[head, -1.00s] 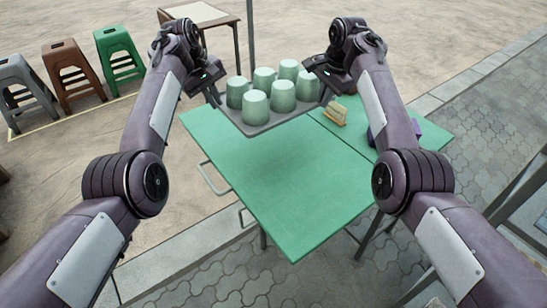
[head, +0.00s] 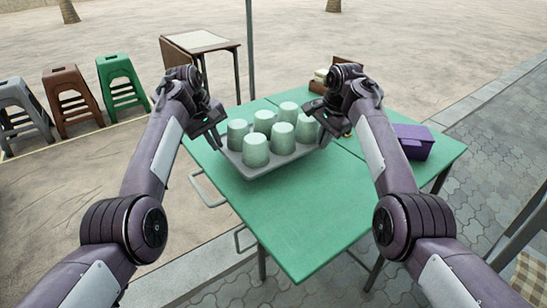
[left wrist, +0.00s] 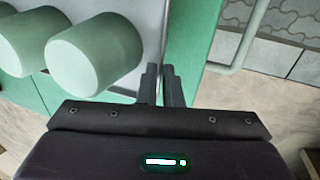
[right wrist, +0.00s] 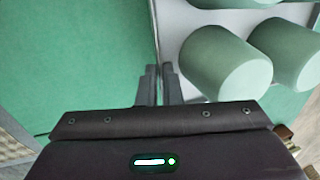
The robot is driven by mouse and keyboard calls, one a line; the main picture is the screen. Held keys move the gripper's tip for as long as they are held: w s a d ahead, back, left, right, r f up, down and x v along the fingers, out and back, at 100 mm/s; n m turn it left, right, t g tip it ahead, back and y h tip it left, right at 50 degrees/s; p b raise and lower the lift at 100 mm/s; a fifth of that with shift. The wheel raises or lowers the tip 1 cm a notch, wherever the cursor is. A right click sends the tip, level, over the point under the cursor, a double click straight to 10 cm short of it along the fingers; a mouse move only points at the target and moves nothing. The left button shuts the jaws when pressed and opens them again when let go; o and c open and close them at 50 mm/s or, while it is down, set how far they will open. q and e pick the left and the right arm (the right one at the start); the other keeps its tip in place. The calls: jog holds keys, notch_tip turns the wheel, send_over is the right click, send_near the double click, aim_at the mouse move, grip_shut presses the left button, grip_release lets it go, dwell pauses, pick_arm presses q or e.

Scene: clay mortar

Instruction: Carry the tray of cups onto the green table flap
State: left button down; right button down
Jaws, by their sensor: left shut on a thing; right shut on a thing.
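A grey tray (head: 262,171) holds several pale green upside-down cups (head: 255,150). It is over the left section of the green table (head: 290,215), near its far edge; I cannot tell whether it touches the surface. My left gripper (head: 217,143) is shut on the tray's left rim, and the left wrist view shows its fingers (left wrist: 161,78) at that rim beside a cup. My right gripper (head: 325,136) is shut on the right rim; its fingers (right wrist: 158,80) show at the tray edge in the right wrist view. The cups look upright in their rows.
A purple box (head: 413,141) sits on the right part of the table, beyond a seam. Brown holders (head: 322,84) stand at the back behind my right gripper. Stools (head: 72,98) and a small desk (head: 200,42) stand beyond, left. The near green surface is clear.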

aim_at(221, 163)
pick_arm(q)
jog(key=shift+a, duration=0.25)
pick_arm(e)
jog(key=shift+d, duration=0.25)
